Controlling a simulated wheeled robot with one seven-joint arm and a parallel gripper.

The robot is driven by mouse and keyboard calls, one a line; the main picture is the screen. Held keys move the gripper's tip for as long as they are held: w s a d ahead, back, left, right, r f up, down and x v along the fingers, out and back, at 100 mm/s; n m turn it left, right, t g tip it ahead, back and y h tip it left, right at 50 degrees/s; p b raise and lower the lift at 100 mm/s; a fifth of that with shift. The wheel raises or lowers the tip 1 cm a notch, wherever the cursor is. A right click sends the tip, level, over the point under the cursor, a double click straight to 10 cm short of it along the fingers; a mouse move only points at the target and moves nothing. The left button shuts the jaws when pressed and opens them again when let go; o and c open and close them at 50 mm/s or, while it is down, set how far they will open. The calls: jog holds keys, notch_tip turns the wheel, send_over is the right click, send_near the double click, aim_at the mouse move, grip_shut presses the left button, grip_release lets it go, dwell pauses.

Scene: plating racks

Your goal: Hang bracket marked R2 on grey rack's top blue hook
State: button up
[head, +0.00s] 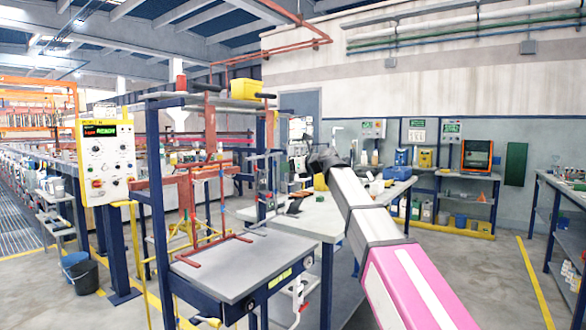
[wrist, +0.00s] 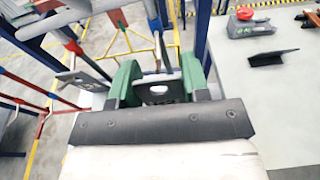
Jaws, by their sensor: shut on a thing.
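My gripper (wrist: 158,82) has green fingers, shut on a grey plate-like bracket (wrist: 158,91) with an oval hole. Dark marks below the hole are too small and covered to read as R2. In the head view my gripper (head: 322,160) is a dark shape at the end of my arm; the bracket cannot be made out there. A thin grey rack (head: 265,178) with small hooks stands left of it, behind the bench; its hook colours are hard to tell. In the wrist view a blue-and-grey rod (wrist: 155,24) rises just beyond the bracket; whether they touch is unclear.
A red rack (head: 203,190) stands on a grey-topped bench (head: 230,268) under a blue frame. A white table (head: 310,222) bears tools, including a dark angled piece (wrist: 274,58) and a red-knobbed device (wrist: 245,22). A control box (head: 106,160) stands left. Open floor lies right.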

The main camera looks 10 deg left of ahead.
jog(key=shift+x, duration=1.05)
dwell(0.6)
jog(key=shift+w+a+f, duration=0.2)
jog(key=shift+w+a, duration=0.05)
jog(key=shift+a, duration=0.3)
dwell(0.4)
jog(key=shift+a+f, duration=0.2)
jog(key=shift+f, duration=0.1)
dwell(0.4)
dwell(0.4)
